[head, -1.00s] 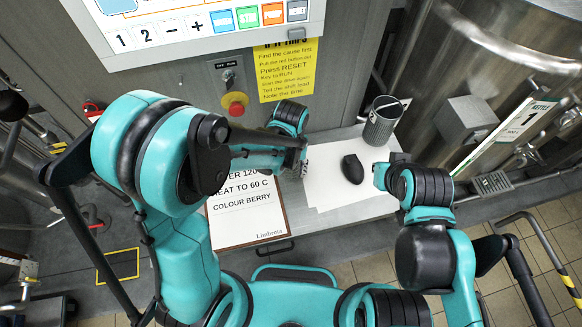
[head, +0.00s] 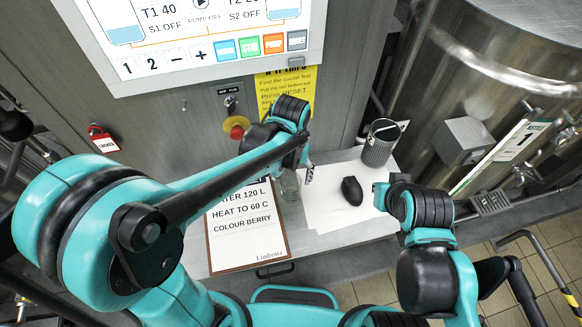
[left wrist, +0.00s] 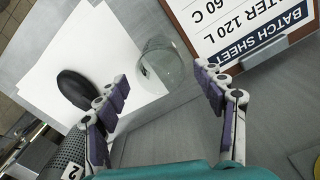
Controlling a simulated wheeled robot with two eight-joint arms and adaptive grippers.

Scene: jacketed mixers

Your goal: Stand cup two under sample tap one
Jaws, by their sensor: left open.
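A clear cup (head: 290,186) stands on the grey bench beside the batch sheet; no number shows on it. It also shows in the left wrist view (left wrist: 163,62), ahead of and between the spread fingers. My left gripper (head: 307,172) is open and empty close beside this cup; its fingers also show in the left wrist view (left wrist: 160,96). A small tap (head: 524,173) sits low on the steel vessel at right, near a sign reading KETTLE 1. My right gripper (head: 380,194) is near the bench's right end, its jaws unclear.
A black mouse-shaped object (head: 352,191) lies on white paper (head: 335,215). The batch sheet (head: 248,235) lies left. A grating (head: 490,202) lies below the tap.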

